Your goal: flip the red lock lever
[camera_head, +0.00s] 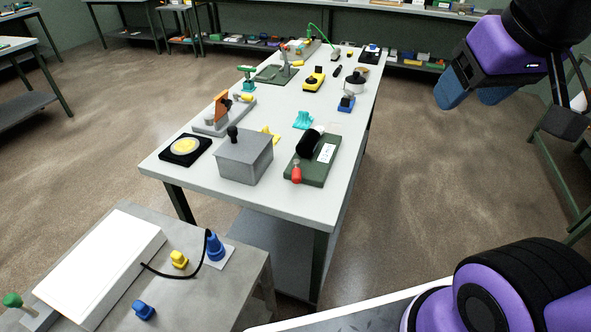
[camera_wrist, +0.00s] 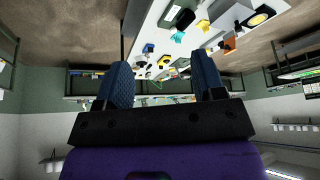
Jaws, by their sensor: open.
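The red lock lever (camera_head: 296,173) sticks out at the near end of a dark green base plate (camera_head: 325,169) on the long table. A black cylinder (camera_head: 309,142) and a white label are on the same base. My gripper (camera_head: 472,97) hangs in the air at the upper right, well right of the table and apart from the lever. Its two blue fingers are spread wide with nothing between them, as the wrist view (camera_wrist: 163,72) also shows. I cannot make out the red lever in the wrist view, where the table appears upside down.
A grey box with a black knob (camera_head: 245,157) stands left of the green base. A teal piece (camera_head: 303,120) and a blue block (camera_head: 346,104) sit behind it. A near grey table (camera_head: 236,285) holds a white panel. Floor between my arm and the table is clear.

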